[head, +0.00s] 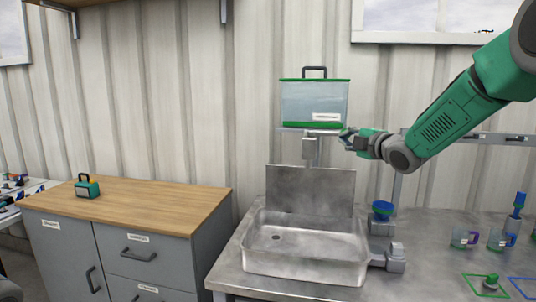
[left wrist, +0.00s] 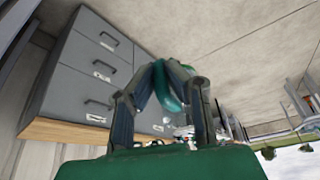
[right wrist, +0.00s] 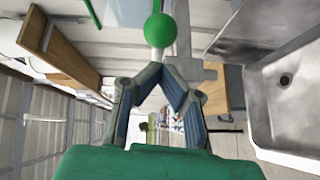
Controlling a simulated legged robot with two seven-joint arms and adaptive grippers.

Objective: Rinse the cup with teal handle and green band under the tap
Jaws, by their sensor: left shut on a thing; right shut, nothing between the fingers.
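In the left wrist view my left gripper (left wrist: 168,88) is shut on a curved teal handle (left wrist: 165,90). It looks like the handle of the cup with the teal handle. The cup's body and green band are mostly hidden behind the fingers. The left gripper does not show clearly in the head view. My right gripper (head: 347,136) is shut and empty, just right of the tap (head: 309,150) under the clear water tank (head: 312,103). In the right wrist view a green ball knob (right wrist: 160,30) is just beyond its fingertips; I cannot tell whether they touch.
A steel sink (head: 305,268) lies below the tap. A wood-topped cabinet (head: 150,195) bears a teal box (head: 87,187) at left.

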